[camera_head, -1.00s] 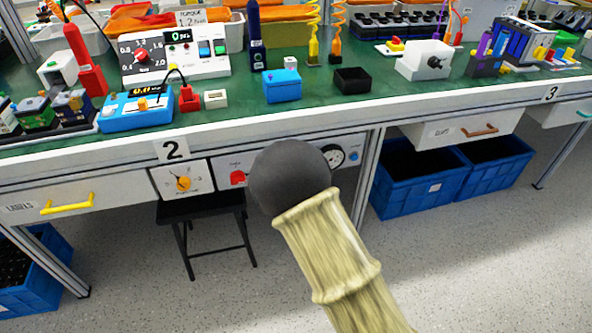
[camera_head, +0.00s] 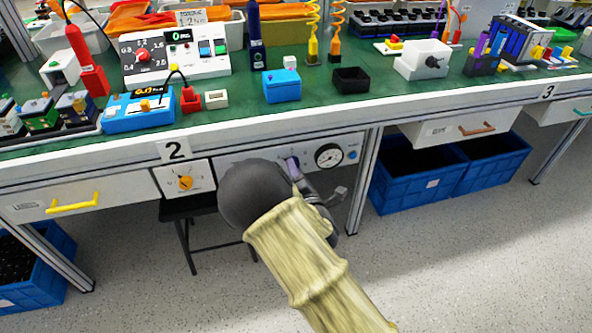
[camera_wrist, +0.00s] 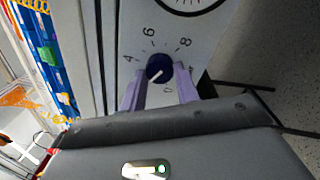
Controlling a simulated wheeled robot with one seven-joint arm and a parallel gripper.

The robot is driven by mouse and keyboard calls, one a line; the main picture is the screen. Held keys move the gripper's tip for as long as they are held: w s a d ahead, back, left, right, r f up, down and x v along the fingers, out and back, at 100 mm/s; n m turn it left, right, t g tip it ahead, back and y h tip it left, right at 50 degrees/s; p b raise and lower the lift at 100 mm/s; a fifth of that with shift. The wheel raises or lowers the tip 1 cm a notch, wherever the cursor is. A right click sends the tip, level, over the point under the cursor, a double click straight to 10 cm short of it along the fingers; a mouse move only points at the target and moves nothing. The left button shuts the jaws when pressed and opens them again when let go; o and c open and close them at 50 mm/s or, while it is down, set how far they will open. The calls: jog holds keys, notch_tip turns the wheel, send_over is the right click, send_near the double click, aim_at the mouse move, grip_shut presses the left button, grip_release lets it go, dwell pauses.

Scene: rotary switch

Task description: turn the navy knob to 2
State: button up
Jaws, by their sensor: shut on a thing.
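The navy knob (camera_wrist: 159,67) sits on a pale panel in the wrist view. Its white pointer line slants to the lower left, toward the left finger. The printed 4, 6, 8 and 0 show around it; the 2 is not visible, and another mark at the right is partly covered. My gripper (camera_wrist: 160,82) is shut on the knob, with a lilac finger on each side.
A round gauge (camera_head: 328,155) and a blue button are just right of my gripper. A yellow-knob panel (camera_head: 185,182) is at left, above a black stool (camera_head: 190,210). The green-topped bench (camera_head: 330,100) overhangs the panel. Blue crates (camera_head: 425,185) stand at right.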

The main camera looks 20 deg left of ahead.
jog(key=shift+a, duration=0.1)
jog(key=o, duration=1)
jog(key=shift+p+v, duration=4.6)
jog(key=shift+v, duration=4.1)
